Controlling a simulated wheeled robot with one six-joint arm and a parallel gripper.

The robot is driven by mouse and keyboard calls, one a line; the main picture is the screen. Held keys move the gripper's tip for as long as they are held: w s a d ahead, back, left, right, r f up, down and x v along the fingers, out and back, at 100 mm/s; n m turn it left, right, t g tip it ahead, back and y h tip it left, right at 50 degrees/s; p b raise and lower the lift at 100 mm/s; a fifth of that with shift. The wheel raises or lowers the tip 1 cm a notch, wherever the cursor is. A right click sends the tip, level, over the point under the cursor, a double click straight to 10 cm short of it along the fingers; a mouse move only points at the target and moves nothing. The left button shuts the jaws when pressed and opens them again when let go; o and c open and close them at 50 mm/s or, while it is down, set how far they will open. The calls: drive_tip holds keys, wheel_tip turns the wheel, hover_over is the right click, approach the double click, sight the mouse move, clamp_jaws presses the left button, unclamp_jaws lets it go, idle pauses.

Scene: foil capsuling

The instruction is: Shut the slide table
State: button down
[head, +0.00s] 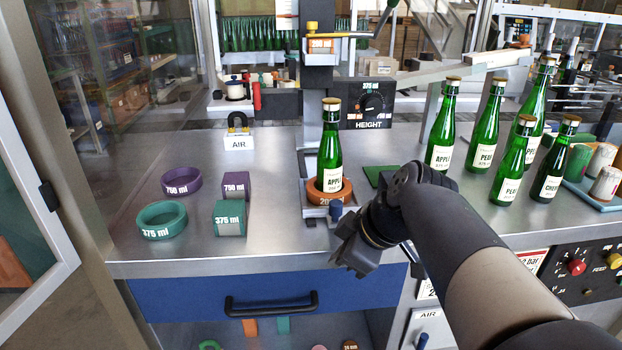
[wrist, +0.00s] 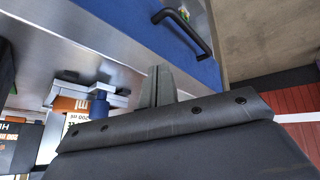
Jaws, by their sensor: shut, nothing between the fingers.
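The slide table (head: 316,211) is a small grey plate on the steel bench, in front of the capsuling machine's column. It bears an orange 200 ml ring (head: 317,195), in which a green bottle (head: 329,150) with a gold cap stands upright. A blue knob (head: 336,209) is at its front; the knob also shows in the wrist view (wrist: 98,107). My gripper (head: 341,258) is just in front of and to the right of the knob, at the bench's front edge. Its fingers are together and empty in the wrist view (wrist: 158,73), apart from the knob.
Purple and teal rings (head: 162,221) and blocks (head: 230,218) lie on the bench to the left. Several green bottles (head: 440,135) stand to the right. A blue drawer (head: 180,298) with a black handle (head: 270,306) is below the bench edge. A HEIGHT dial (head: 372,104) is behind.

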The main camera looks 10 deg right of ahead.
wheel_tip(320, 180, up, 10)
drive_tip(key=w+d+f+n+t+p, duration=0.1)
drive_tip(key=w+d+n+p, duration=0.1)
drive_tip(key=w+n+p, duration=0.15)
drive_tip(key=x, duration=0.3)
drive_tip(key=b+x, duration=0.1)
drive_tip(key=x, duration=0.5)
drive_tip(key=shift+s+a+f, duration=0.1)
drive_tip(key=shift+s+a, duration=0.05)
drive_tip(key=shift+a, duration=0.25)
drive_tip(key=shift+w, duration=1.15)
drive_tip(key=shift+w+d+p, duration=0.15)
drive_tip(key=shift+w+p, duration=0.15)
drive_tip(key=shift+w, duration=0.65)
